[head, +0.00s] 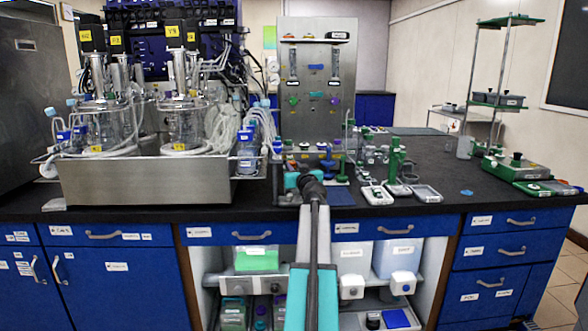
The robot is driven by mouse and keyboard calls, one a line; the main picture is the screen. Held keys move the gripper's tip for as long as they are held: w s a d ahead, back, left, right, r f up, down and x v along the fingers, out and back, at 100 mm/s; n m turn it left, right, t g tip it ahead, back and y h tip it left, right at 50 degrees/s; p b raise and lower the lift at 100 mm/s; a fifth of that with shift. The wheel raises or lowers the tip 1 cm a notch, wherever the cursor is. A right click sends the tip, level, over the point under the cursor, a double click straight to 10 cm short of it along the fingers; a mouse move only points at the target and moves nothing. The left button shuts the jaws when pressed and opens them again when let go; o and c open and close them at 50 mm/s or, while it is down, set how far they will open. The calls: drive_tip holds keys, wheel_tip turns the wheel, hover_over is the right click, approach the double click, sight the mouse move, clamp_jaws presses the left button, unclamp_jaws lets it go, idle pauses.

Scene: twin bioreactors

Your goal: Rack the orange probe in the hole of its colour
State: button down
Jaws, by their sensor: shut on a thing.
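My gripper (306,180) is at the end of my teal and grey arm, over the front edge of the black bench. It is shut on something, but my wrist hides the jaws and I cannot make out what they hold. Just behind it is a low rack area (318,157) with small blue, green and red parts. A small orange-red spot (291,166) shows just left of and behind my wrist. I cannot tell whether it is the orange probe. The holes and their colours are too small to tell.
Twin glass bioreactors stand in a steel tray (145,185) at the left. A tall metal panel (317,85) rises behind the rack. Green stands (396,158) and small trays (427,194) are to the right. The bench (455,170) has clear room further right.

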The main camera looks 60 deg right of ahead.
drive_tip(key=shift+f+b, duration=1.25)
drive_tip(key=shift+b, duration=0.65)
idle(1.8)
drive_tip(key=c, duration=1.5)
unclamp_jaws()
drive_tip(key=shift+o, duration=0.2)
drive_tip(key=shift+s+a, duration=0.1)
drive_tip(key=shift+s, duration=0.05)
drive_tip(key=v, duration=1.3)
drive_tip(key=shift+a, duration=0.2)
drive_tip(key=shift+s, duration=0.2)
